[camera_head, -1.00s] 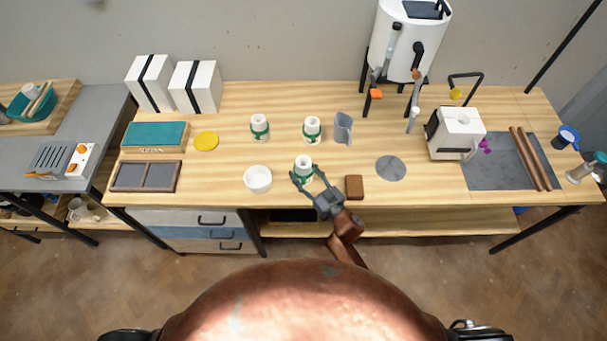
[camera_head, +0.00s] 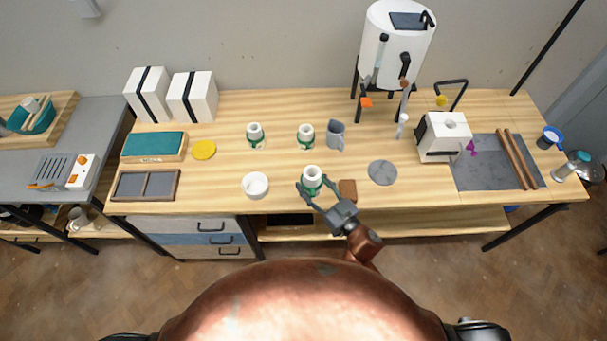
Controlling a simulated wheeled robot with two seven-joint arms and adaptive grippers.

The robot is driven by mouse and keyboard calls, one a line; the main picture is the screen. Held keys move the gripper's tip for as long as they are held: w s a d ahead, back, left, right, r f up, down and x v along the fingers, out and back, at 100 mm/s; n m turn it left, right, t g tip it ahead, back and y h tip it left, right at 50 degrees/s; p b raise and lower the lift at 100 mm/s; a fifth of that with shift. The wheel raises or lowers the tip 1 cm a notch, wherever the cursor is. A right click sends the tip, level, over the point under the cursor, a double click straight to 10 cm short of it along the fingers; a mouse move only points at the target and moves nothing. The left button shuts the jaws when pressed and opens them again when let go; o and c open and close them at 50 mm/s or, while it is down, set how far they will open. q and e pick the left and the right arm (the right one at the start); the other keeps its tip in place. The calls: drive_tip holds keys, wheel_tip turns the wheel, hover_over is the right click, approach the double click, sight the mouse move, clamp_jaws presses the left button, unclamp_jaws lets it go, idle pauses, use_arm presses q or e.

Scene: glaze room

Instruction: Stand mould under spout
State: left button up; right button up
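My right gripper (camera_head: 316,193) is closed around a white mould (camera_head: 312,175) with a green band, one finger on each side. The mould is upright near the front of the bench; I cannot tell whether its base touches the wood. Two similar banded moulds (camera_head: 255,133) (camera_head: 306,136) stand farther back. A white tank (camera_head: 394,45) on dark legs stands at the back right, with a lever and pipe fittings on its front; which one is the spout is unclear. A grey round disc (camera_head: 382,173) lies bare on the bench in front of the tank. My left gripper is out of view.
A brown block (camera_head: 347,190) lies just right of the held mould, a white bowl (camera_head: 255,186) to its left. A grey jug (camera_head: 336,136) stands behind. A white boxy machine (camera_head: 442,136) and grey slab (camera_head: 487,174) are right of the disc.

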sight(316, 189)
drive_tip(key=s, duration=0.1)
drive_tip(key=s+d+r, duration=0.1)
drive_tip(key=s+r, duration=0.1)
drive_tip(key=s, duration=0.1)
drive_tip(key=shift+d+r, duration=0.15)
drive_tip(key=shift+d, duration=0.25)
drive_tip(key=s+d+r+m+t+h, duration=0.25)
drive_tip(key=d+r+m+h, duration=0.6)
drive_tip(key=d, duration=0.65)
drive_tip(key=s+f+n+t+h, duration=0.1)
drive_tip(key=s+f+h, duration=0.1)
drive_tip(key=s+f, duration=0.1)
drive_tip(key=shift+s+d+f, duration=0.15)
drive_tip(key=shift+s+f, duration=0.2)
drive_tip(key=shift+s, duration=0.05)
